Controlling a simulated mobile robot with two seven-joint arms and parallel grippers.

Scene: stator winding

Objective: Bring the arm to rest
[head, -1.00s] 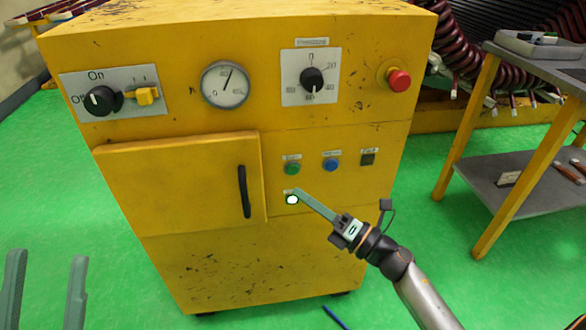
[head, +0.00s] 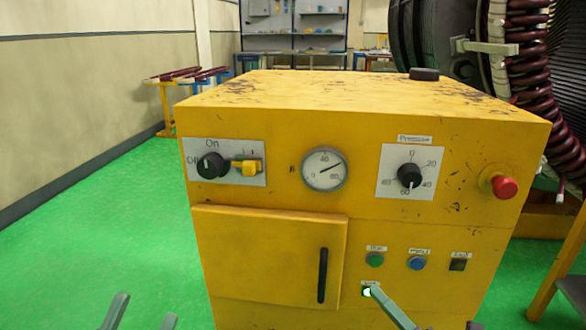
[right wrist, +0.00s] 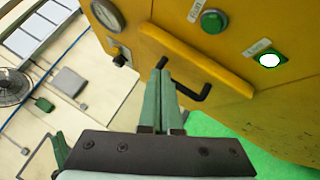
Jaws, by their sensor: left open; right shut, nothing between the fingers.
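My right gripper (head: 374,288) is shut and empty. In the head view its tip lies just beside a lit white button (head: 368,292) on the front of a yellow machine (head: 275,310). In the right wrist view the closed green fingers (right wrist: 163,72) point towards the machine's door handle (right wrist: 190,92), and the lit button (right wrist: 269,60) is off to the right, apart from them. My left gripper (head: 146,306) is open and empty at the bottom left of the head view, with only its fingertips showing. The rest of both arms is mostly out of view.
The machine front bears a gauge (head: 324,168), a pressure knob (head: 409,175), an off/on switch (head: 212,165) and a red emergency button (head: 503,188). A table leg (head: 560,262) stands at right. Green floor (head: 90,240) is free at left.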

